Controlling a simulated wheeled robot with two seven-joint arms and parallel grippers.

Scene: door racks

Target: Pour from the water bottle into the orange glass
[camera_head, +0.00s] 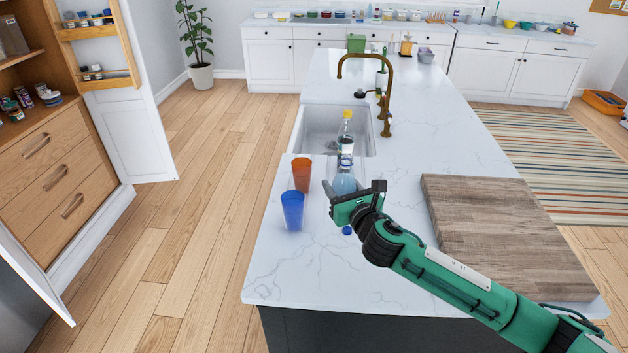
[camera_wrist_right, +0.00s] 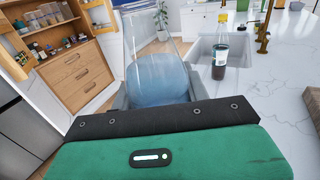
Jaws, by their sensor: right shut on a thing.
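My right gripper (camera_head: 333,192) is shut on the clear water bottle (camera_head: 344,181), which holds bluish water. In the right wrist view the water bottle (camera_wrist_right: 158,75) sits between the jaws (camera_wrist_right: 155,98), its upper part clear and its water low down. Its base is hidden, so I cannot tell whether it touches the counter. The orange glass (camera_head: 301,174) stands upright on the counter, left of the bottle and apart from it. My left gripper is not in view.
A blue glass (camera_head: 292,211) stands in front of the orange glass. A yellow-capped bottle of dark liquid (camera_head: 346,128) stands behind the water bottle, near the sink (camera_head: 318,130). A wooden board (camera_head: 500,235) lies right.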

